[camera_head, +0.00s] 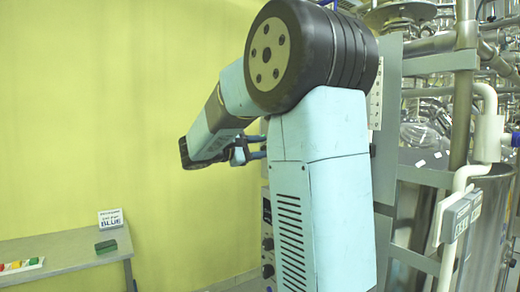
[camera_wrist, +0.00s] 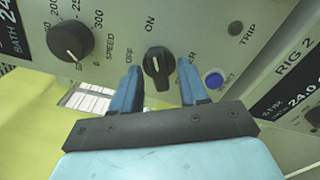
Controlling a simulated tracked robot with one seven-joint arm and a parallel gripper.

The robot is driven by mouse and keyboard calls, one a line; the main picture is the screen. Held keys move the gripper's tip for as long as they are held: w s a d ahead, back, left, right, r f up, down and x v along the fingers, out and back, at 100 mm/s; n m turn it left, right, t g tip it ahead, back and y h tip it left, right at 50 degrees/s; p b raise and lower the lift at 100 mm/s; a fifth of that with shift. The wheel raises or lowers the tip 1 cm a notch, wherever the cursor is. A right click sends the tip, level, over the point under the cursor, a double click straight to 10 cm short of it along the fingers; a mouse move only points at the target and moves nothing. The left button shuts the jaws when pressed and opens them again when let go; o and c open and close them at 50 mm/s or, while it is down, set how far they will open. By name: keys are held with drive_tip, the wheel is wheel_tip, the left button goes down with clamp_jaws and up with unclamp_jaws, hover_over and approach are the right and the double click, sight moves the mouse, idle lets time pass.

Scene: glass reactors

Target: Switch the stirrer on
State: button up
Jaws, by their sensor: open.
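The stirrer panel shows close up in the wrist view, with a black rotary switch (camera_wrist: 157,66) between the words OFF and ON. Its white mark points up, between the two words and nearer ON. My gripper (camera_wrist: 160,70) is open, with one blue finger on each side of this switch; I cannot tell whether they touch it. A larger black SPEED knob (camera_wrist: 70,41) with a number scale is to the left. In the head view my gripper (camera_head: 250,154) is partly hidden behind my arm, near the panel column (camera_head: 267,225).
A blue button (camera_wrist: 213,78) sits just right of the right finger, and a TRIP lamp (camera_wrist: 235,28) is above it. A RIG 2 panel (camera_wrist: 295,80) stands at the right. A bench (camera_head: 65,252) holds a sign (camera_head: 111,218) and coloured blocks (camera_head: 20,265).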

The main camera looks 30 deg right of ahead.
drive_tip(key=a, duration=1.3)
drive_tip(key=shift+s+a, duration=0.2)
drive_tip(key=shift+a, duration=0.2)
drive_tip(key=s+d+f+m+y, duration=0.1)
drive_tip(key=s+d+f+y, duration=0.1)
drive_tip(key=s+f+y, duration=0.35)
drive_tip(key=s+d+f+y, duration=0.1)
drive_tip(key=s+f+y, duration=0.2)
drive_tip(key=s, duration=0.5)
drive_tip(key=s+a+f+m+t+y, duration=0.5)
drive_tip(key=s+a+f+y, duration=0.3)
drive_tip(key=s, duration=0.3)
drive_tip(key=shift+s+a+f+y, duration=0.15)
drive_tip(key=shift+a+f+y, duration=0.1)
drive_tip(key=shift+a+y, duration=0.4)
